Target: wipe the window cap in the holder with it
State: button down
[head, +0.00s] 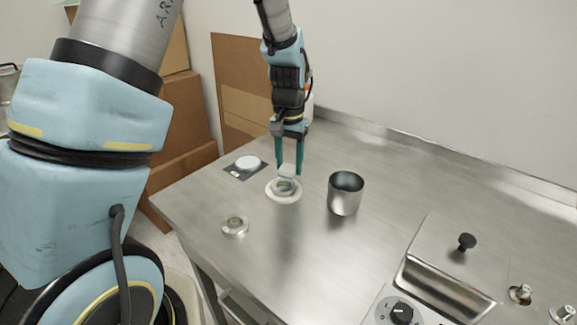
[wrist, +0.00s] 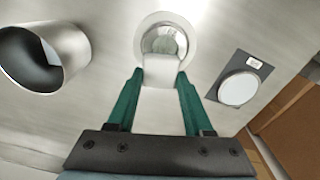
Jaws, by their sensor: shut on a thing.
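My gripper (head: 289,170) is shut on a small white wipe (head: 287,171), with its green fingers on either side of it. In the wrist view the wipe (wrist: 160,70) sits between the fingertips and overlaps the lower edge of the window cap (wrist: 165,41). The cap is round and glassy, set in a white ring-shaped holder (head: 284,196) on the steel table. The wipe is over the cap and hides part of it; I cannot tell whether it touches the glass.
A steel cup (head: 345,195) stands right of the holder. A white disc (head: 248,162) sits on a dark plate at the back left. A small metal ring fitting (head: 235,226) lies nearer the front edge. A lidded steel basin (head: 450,275) and a knob box (head: 400,312) are at right.

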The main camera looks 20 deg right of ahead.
aim_at(289, 166)
jog(key=shift+d+r+p, duration=0.1)
jog(key=shift+r+p, duration=0.5)
jog(key=shift+r, duration=0.3)
jog(key=shift+r+p, duration=1.5)
jog(key=shift+r, duration=0.5)
